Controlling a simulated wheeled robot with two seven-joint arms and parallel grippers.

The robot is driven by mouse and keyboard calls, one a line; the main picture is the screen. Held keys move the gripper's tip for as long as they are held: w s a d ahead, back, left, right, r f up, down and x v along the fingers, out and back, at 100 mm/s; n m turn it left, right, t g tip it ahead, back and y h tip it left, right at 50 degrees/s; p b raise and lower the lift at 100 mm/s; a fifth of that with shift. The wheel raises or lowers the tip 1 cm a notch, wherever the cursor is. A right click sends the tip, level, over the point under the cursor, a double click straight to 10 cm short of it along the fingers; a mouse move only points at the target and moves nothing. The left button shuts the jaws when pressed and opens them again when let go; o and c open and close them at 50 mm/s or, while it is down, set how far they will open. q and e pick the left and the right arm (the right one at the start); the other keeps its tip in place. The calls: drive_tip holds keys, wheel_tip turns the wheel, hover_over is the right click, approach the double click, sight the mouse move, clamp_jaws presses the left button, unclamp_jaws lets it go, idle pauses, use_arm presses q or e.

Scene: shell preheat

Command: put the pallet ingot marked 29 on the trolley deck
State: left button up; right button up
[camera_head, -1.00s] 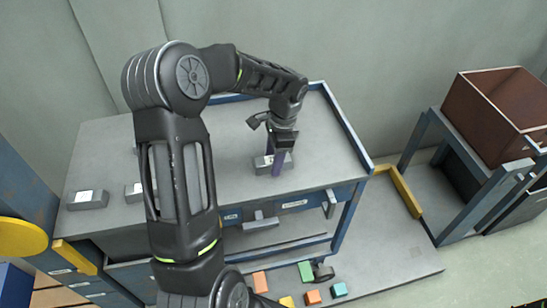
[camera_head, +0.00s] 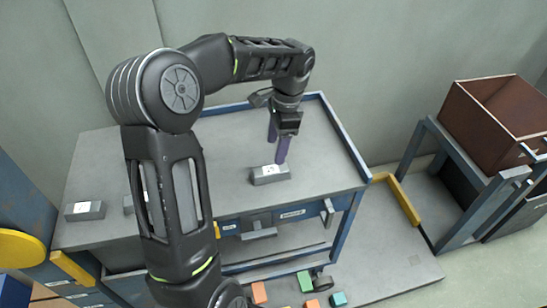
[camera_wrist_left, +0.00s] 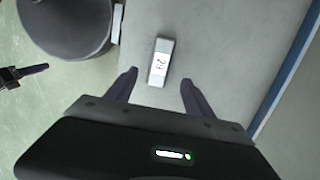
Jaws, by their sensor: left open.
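The ingot marked 29 (camera_head: 270,175) is a small grey block with a white label on its top. It lies flat on the grey deck (camera_head: 320,170) with a blue rim. In the left wrist view the ingot (camera_wrist_left: 160,62) shows its "29" label beyond the fingertips. My left gripper (camera_head: 277,150) points down, open and empty, just above and apart from the ingot. Its purple fingers (camera_wrist_left: 159,78) are spread to either side. A dark gripper with a purple finger, apparently my right gripper (camera_wrist_left: 36,69), shows at the left wrist view's left edge; its opening is unclear.
Another labelled grey ingot (camera_head: 85,210) lies on the left of the grey surface; one more (camera_head: 132,204) is partly behind my left arm. A brown open box (camera_head: 490,120) stands on a stand at right. Several coloured blocks (camera_head: 305,281) lie below the deck.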

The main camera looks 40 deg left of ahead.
use_arm(q)
drive_tip(key=shift+w+d+r, duration=0.1)
drive_tip(key=shift+w+r, duration=0.05)
drive_tip(key=shift+r, duration=1.25)
